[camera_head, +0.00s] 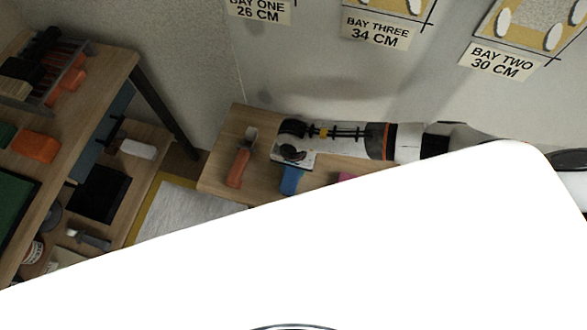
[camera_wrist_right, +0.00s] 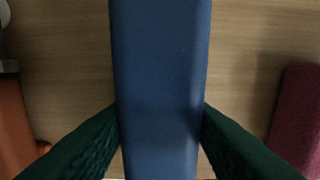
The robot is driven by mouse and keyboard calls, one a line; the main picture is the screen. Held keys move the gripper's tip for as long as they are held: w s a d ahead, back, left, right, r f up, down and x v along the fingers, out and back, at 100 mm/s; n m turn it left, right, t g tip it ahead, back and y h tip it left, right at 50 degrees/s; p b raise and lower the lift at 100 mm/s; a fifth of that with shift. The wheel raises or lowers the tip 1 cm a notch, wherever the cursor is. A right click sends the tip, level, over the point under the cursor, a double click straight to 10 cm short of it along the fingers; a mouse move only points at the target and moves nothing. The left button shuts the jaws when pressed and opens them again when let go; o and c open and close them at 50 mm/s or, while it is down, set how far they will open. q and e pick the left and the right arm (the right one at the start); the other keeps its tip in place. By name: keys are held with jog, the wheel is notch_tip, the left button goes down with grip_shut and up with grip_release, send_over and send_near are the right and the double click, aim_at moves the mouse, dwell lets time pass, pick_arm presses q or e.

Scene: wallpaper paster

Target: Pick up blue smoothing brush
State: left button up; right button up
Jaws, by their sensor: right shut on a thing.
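The blue smoothing brush (camera_head: 291,180) shows in the head view at the wooden side table, just below my right gripper (camera_head: 293,163). In the right wrist view a long blue body of the brush (camera_wrist_right: 160,80) runs down the middle. The dark green fingers of my right gripper (camera_wrist_right: 160,140) press against both of its sides, so the gripper is shut on it. Most of the brush in the head view is hidden by my gripper and a large white surface in front. I cannot tell whether the brush is clear of the table. My left gripper is not in view.
An orange-handled scraper (camera_head: 238,168) lies left of the brush on the small wooden table (camera_head: 217,172). A pink-red thing (camera_head: 346,177) lies to the right. A wooden shelf unit (camera_head: 105,75) with tools stands at the left. Labelled wall bays (camera_head: 375,30) are behind.

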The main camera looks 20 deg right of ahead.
jog(key=shift+r, duration=5.05)
